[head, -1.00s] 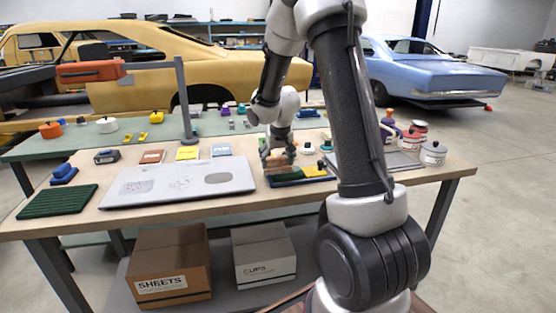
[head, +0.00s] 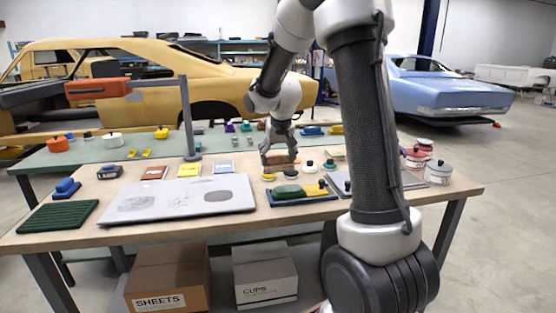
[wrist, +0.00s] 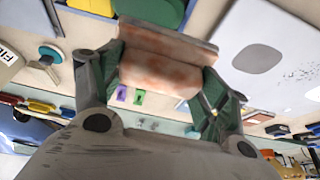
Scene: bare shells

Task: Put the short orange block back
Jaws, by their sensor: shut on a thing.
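My gripper (head: 280,158) is above the wooden table, just behind the dark blue tray (head: 287,202). It is shut on a mottled orange-brown block, taken to be the short orange block (wrist: 160,75), which spans between the two green-padded fingers in the wrist view. In the head view the block (head: 281,160) is small and partly covered by the fingers. The tray holds a green piece (head: 288,192) and a yellow piece (head: 314,190). I cannot tell how high the block is above the table.
Small knobbed items, including one with a yellow base (head: 268,174), stand close below my gripper. A grey panel (head: 180,203) lies left of the tray. A lamp post (head: 188,118) rises behind the panel.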

